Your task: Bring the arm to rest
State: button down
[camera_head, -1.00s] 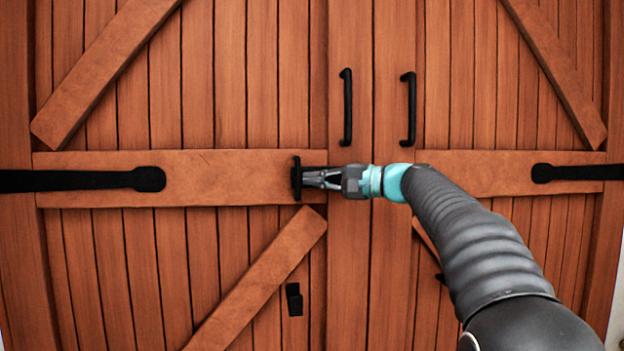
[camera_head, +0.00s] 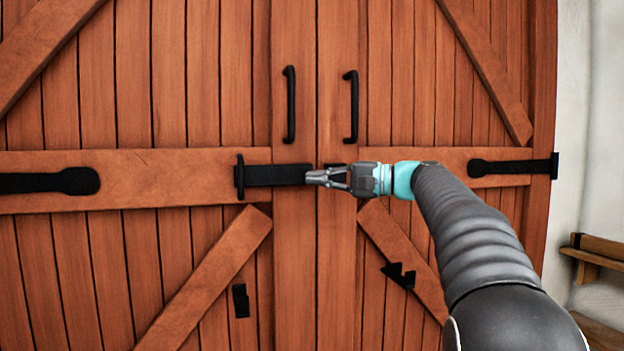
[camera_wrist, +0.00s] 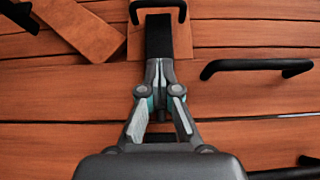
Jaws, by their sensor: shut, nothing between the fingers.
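My gripper (camera_head: 315,177) is shut and empty in front of the middle of a wooden double door (camera_head: 200,90). In the head view its tips are by the right end of a black sliding bolt (camera_head: 275,175). In the wrist view the shut fingertips (camera_wrist: 159,66) line up with the black bar (camera_wrist: 159,38). I cannot tell whether they touch it. My arm reaches in from the lower right.
Two upright black pull handles (camera_head: 290,105) (camera_head: 354,106) stick out above the gripper. A black bracket (camera_head: 398,275) sits on the right leaf's diagonal board, and a small black catch (camera_head: 240,300) on the left leaf. A wooden bench (camera_head: 597,255) stands by the pale wall at right.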

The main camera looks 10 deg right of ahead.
jog(key=w+d+f+m+h, duration=0.2)
jog(key=w+f+h, duration=0.15)
jog(key=f, duration=0.65)
jog(key=s+d+f+g+h, duration=0.1)
jog(key=s+f+h, duration=0.6)
jog(key=f, duration=0.7)
jog(key=s+f+n+h, duration=0.2)
jog(key=s+f, duration=0.2)
jog(key=s, duration=0.7)
jog(key=s+a+f+n+h, duration=0.1)
jog(key=s+f+n, duration=0.2)
jog(key=s, duration=0.8)
jog(key=s+a+f+n+g+h, duration=0.1)
jog(key=s+f+n+h, duration=0.1)
jog(key=s+f, duration=0.4)
jog(key=s, duration=0.4)
jog(key=shift+s+h, duration=0.35)
jog(key=shift+s, duration=0.05)
